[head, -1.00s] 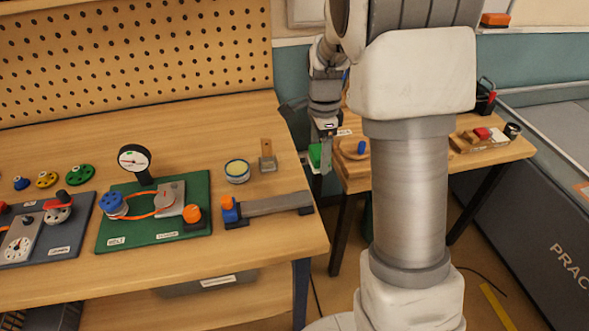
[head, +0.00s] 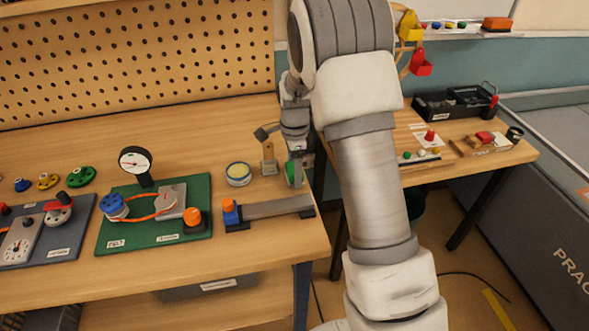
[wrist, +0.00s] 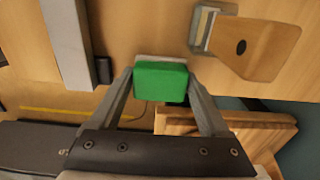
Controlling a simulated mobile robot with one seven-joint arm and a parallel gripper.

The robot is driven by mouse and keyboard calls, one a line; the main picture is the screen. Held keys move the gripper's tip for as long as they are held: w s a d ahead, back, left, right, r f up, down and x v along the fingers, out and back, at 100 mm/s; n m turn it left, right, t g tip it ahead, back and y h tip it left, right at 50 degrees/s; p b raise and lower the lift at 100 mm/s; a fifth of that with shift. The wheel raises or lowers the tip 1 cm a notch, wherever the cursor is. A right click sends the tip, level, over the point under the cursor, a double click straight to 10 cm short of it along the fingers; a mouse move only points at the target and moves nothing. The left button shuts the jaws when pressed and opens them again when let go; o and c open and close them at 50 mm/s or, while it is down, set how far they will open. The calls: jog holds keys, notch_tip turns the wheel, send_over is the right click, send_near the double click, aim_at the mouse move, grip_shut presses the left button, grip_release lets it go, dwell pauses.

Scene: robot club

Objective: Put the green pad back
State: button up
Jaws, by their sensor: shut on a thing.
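The green pad (wrist: 160,82) is a small block with a pale face. My gripper (wrist: 159,76) is shut on it, one finger at each side. In the head view the pad (head: 290,170) shows partly behind my gripper (head: 295,176), at the right end of the near workbench (head: 200,262). In the wrist view it is over the bench near its edge. I cannot tell whether it touches the bench top.
A wooden upright on a grey base (head: 268,158) stands just left of my gripper; it also shows in the wrist view (wrist: 262,48). A round tin (head: 237,173) and a long grey bar fixture (head: 272,205) are close by. A second table (head: 470,165) stands right.

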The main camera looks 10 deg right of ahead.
jog(key=shift+f, duration=0.2)
jog(key=o, duration=1.2)
jog(key=shift+c, duration=0.2)
jog(key=shift+r, duration=0.15)
